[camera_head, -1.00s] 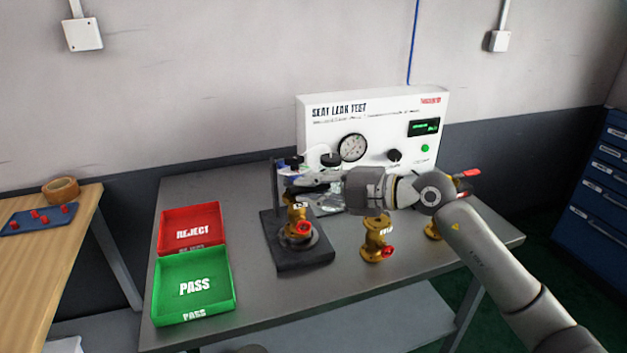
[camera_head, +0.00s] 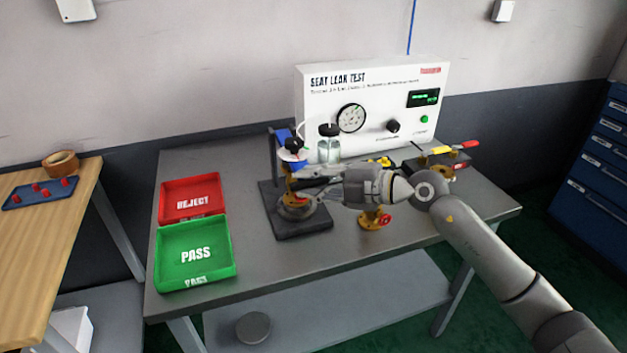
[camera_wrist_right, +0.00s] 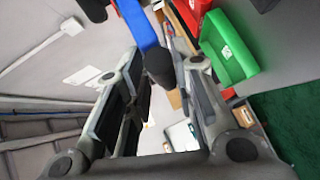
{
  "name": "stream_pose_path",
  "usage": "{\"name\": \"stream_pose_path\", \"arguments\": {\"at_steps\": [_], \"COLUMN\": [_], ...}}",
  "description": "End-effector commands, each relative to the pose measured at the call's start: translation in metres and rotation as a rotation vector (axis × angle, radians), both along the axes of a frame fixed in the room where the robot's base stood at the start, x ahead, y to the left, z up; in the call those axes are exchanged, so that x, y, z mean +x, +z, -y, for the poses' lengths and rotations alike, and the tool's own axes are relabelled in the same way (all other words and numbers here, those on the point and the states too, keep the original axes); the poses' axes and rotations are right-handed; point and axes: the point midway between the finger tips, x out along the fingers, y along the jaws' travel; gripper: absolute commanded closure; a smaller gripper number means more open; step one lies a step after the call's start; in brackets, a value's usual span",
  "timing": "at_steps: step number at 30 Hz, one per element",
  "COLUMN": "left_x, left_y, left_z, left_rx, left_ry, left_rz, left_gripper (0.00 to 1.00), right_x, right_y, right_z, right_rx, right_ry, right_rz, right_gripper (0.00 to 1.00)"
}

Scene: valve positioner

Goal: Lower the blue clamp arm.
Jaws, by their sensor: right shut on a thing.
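The clamp fixture has a dark base (camera_head: 303,224) on the grey bench, with a brass valve (camera_head: 290,197) standing in it. The blue clamp arm (camera_head: 284,135) shows above the valve, with a black knob-like part (camera_head: 293,146) in front of it. My right gripper (camera_head: 300,177) reaches in from the right, just below the blue part, and hides part of the valve. In the right wrist view the blue arm (camera_wrist_right: 136,22) and a black cylinder (camera_wrist_right: 158,66) lie between and beyond the fingers. The exact contact is hard to see. My left gripper is not in view.
The seat leak test box (camera_head: 380,85) stands behind. A second brass valve (camera_head: 374,218) is right of the fixture, under my right arm. A red REJECT tray (camera_head: 180,184) and green PASS tray (camera_head: 178,233) are at left. The bench front is clear.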

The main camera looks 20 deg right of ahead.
Motion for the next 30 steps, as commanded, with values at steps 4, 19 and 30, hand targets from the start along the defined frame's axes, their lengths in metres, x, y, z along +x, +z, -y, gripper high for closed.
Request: {"name": "stream_pose_path", "arguments": {"at_steps": [4,19,30], "left_x": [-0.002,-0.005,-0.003], "left_y": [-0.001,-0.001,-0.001], "left_z": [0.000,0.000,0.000], "left_rx": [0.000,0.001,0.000], "left_ry": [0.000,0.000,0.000], "left_rz": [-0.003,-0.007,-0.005], "left_gripper": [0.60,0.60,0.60], "right_x": [-0.001,-0.006,-0.054], "right_y": [-0.016,-0.012,0.007], "right_z": [0.000,0.007,0.058], "right_rx": [-0.009,-0.013,-0.012], "right_ry": [0.002,0.000,0.000], "right_rz": [-0.032,-0.026,-0.022], "right_gripper": [0.63,0.63,0.63]}}
